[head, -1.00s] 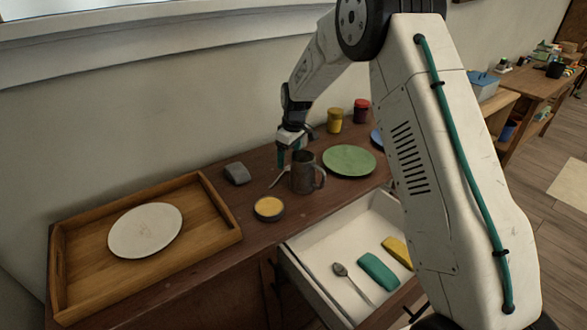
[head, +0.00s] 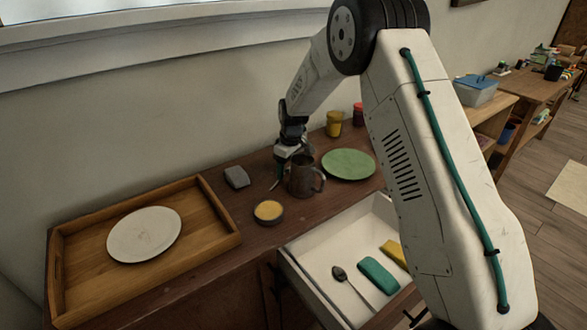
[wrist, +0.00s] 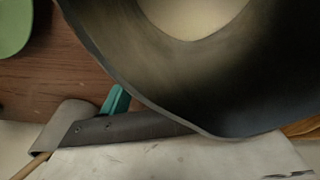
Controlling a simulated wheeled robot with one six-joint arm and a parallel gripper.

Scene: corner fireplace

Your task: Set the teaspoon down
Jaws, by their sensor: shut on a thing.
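My gripper (head: 282,166) is behind and left of a dark grey metal mug (head: 304,178) on the wooden cabinet top. It is shut on the teaspoon (head: 275,184), a thin grey piece of which shows low beside the mug. The mug and gripper hide the rest, so I cannot tell whether the spoon touches the wood. In the wrist view the mug (wrist: 180,62) fills the upper right, very close, and a teal fingertip (wrist: 116,100) shows beside it.
A green plate (head: 348,164) is right of the mug. A yellow-topped tin (head: 268,211) and grey block (head: 237,177) stand left. A wooden tray (head: 217,246) holds a white plate (head: 143,235). The open drawer (head: 310,262) holds another spoon (head: 339,273), teal and yellow items.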

